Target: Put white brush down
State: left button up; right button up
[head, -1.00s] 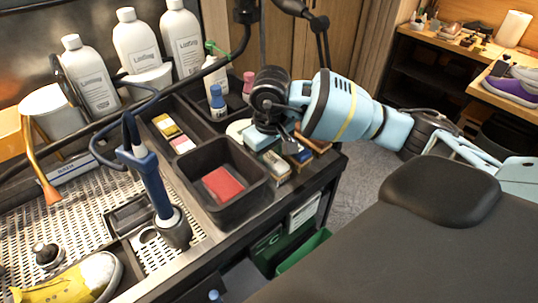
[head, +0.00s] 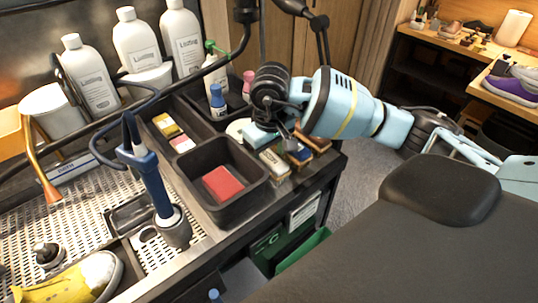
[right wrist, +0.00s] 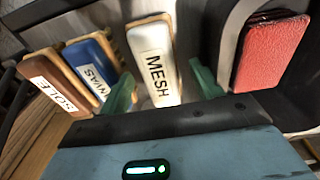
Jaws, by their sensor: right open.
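The white brush, labelled MESH (right wrist: 153,62), lies between the blue brush and the red sponge in the right wrist view. In the head view its cream top (head: 274,162) shows at the row's left end, beside the black tray. My right gripper (right wrist: 163,90) is open, with its green fingers apart on either side of the white brush's near end. In the head view the right gripper (head: 264,140) is over the brush row, its fingertips partly hidden. Whether a finger touches the brush cannot be told. My left gripper is not in view.
A blue brush (head: 299,154) and a brown brush (head: 315,138) lie beside the white one. A black tray (head: 262,192) holds a red sponge (head: 222,184). Blue-capped (head: 217,101) and pink-capped (head: 249,84) bottles stand behind. A padded black seat (head: 440,188) is at right.

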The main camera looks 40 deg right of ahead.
aim_at(270, 160)
notch_tip(270, 160, up, 11)
jog(key=s, duration=0.1)
jog(key=shift+a, duration=0.25)
dwell(0.6)
